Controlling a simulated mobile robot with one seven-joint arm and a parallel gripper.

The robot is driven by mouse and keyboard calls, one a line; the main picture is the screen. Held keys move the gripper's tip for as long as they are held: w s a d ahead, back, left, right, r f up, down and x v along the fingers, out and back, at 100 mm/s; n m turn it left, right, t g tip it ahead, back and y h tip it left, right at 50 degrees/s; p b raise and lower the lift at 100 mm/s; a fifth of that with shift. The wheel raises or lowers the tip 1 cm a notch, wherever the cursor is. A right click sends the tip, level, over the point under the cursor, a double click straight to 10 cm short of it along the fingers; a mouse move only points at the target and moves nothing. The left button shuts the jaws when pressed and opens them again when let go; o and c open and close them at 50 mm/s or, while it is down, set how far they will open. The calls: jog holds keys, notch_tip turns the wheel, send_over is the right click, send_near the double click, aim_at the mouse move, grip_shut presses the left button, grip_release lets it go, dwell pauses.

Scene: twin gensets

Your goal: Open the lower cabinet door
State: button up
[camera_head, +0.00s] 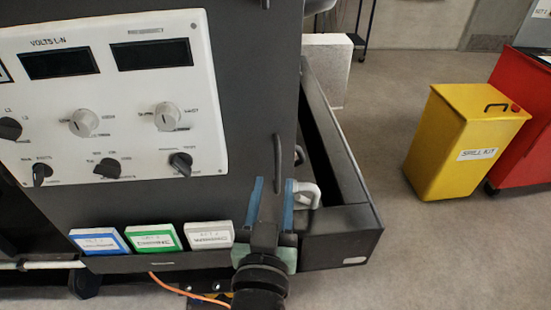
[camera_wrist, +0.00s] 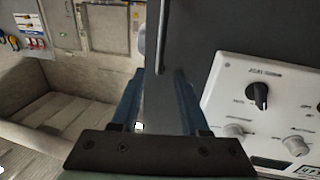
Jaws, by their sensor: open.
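A dark grey cabinet front (camera_head: 240,90) fills the left of the head view and carries a white control panel (camera_head: 110,95). A slim dark vertical handle (camera_head: 277,163) stands near its right edge. The handle also shows in the wrist view (camera_wrist: 163,38) as a dark bar. My gripper (camera_head: 273,182) is open, its two blue fingers in front of the cabinet's lower right part. In the head view the handle's lower end appears between the fingertips; I cannot tell the depth gap. In the wrist view (camera_wrist: 158,75) the fingers straddle a grey strip below the handle. No door gap is visible.
Blue, green and white labels (camera_head: 153,238) line the cabinet's lower edge. A dark frame (camera_head: 345,215) juts out at right, with a pale fitting (camera_head: 307,193) beside my gripper. A yellow spill kit bin (camera_head: 455,150) and red cart (camera_head: 520,130) stand right. Floor between is clear.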

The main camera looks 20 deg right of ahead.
aim_at(277, 162)
jog(key=p+x, duration=0.1)
jog(key=x, duration=0.5)
jog(key=shift+w, duration=0.1)
grip_shut()
dwell(1.3)
